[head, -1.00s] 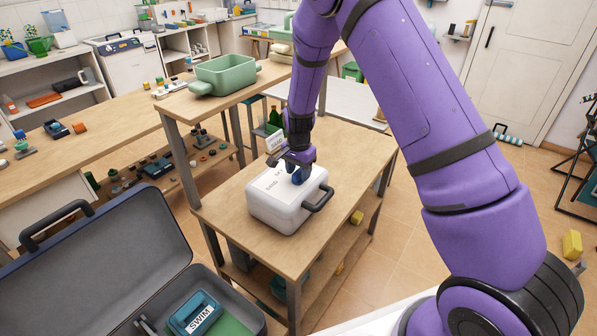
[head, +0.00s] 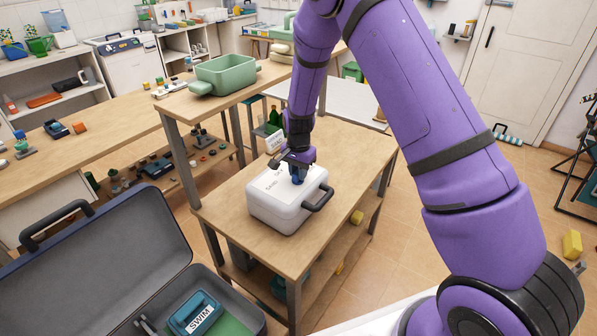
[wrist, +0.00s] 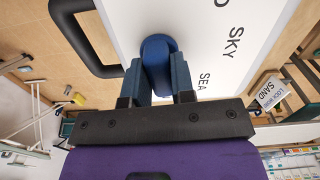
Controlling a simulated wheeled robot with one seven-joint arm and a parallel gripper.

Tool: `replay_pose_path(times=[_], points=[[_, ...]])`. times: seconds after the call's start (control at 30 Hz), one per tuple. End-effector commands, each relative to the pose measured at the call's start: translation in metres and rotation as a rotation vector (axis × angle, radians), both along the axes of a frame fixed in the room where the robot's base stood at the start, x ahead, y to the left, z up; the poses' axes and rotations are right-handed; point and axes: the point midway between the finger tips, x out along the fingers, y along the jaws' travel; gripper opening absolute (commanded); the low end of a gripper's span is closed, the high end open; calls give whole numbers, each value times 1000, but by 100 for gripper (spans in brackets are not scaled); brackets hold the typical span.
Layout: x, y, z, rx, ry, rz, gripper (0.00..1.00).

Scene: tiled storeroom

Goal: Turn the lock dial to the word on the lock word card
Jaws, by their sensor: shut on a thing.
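A white lockbox (head: 275,214) with a dark handle stands on the wooden table. Its white top carries printed words; SKY and SEA read clearly in the wrist view, with part of another at the top edge. A blue dial (wrist: 158,50) sits on that top. My gripper (wrist: 157,78) is shut on the dial, one blue finger on each side. In the head view the gripper (head: 298,174) points down at the box top and mostly hides the dial. The lock word card (wrist: 270,92) reads LOCK WORD SAND. I cannot see which word the dial points to.
An open grey case (head: 100,262) at lower left holds a blue item labelled SWIM (head: 196,314). A green pot (head: 226,75) stands on the higher bench at the left. The tabletop right of the box is clear.

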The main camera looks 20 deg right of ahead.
Motion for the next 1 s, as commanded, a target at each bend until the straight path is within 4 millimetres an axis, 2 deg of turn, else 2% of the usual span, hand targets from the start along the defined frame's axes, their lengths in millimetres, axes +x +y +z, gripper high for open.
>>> replay_pose_path(times=[0.27, 1.0], points=[[1, 0, 0, 1, -1, 204, 0], [2, 3, 0, 0, -2, 909, 0]])
